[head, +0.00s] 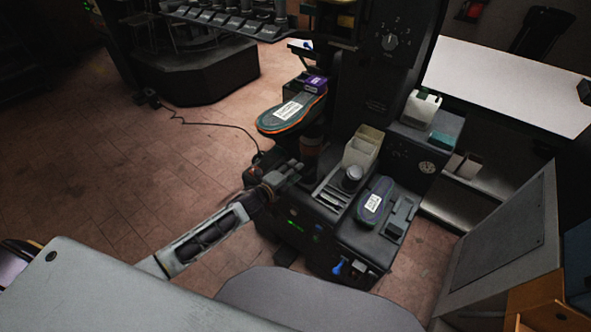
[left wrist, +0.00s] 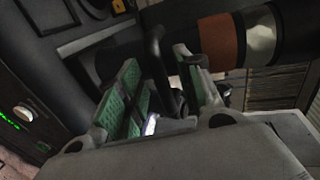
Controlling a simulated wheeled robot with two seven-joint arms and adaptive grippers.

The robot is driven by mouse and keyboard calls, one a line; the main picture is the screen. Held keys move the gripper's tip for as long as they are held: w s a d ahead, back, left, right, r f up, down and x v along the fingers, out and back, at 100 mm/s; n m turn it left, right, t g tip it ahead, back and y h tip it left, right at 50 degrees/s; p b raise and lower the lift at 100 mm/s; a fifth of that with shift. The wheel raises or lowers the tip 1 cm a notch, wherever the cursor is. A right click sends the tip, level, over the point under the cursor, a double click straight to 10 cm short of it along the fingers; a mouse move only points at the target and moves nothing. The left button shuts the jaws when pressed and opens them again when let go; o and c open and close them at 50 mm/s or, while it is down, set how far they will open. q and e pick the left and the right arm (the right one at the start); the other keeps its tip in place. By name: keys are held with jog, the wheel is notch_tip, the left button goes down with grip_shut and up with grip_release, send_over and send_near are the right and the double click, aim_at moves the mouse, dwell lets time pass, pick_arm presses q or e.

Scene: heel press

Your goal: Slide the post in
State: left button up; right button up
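The post (head: 311,146) appears to be the dark upright cylinder with a reddish-brown band on the press, below the insole-shaped pad. In the left wrist view the post (left wrist: 222,42) runs across the top right, with its brown band and a silver band. My left gripper (head: 292,172) is low beside the post. In the left wrist view my left gripper (left wrist: 160,62) has its green-padded fingers apart. A black bar-like handle (left wrist: 162,70) stands between them; I cannot tell whether either finger touches it. My right gripper is in neither view.
A shoe-shaped pad with a label (head: 290,112) sits above the post. The machine's dark top holds a second labelled sole (head: 373,202), a cream bin (head: 362,147) and a round knob (head: 352,175). A cable (head: 200,124) lies on the open tiled floor at left.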

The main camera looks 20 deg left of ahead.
pick_arm(q)
jog(key=shift+w+d+f, duration=0.15)
jog(key=shift+w+d, duration=0.05)
jog(key=shift+w, duration=0.4)
grip_shut()
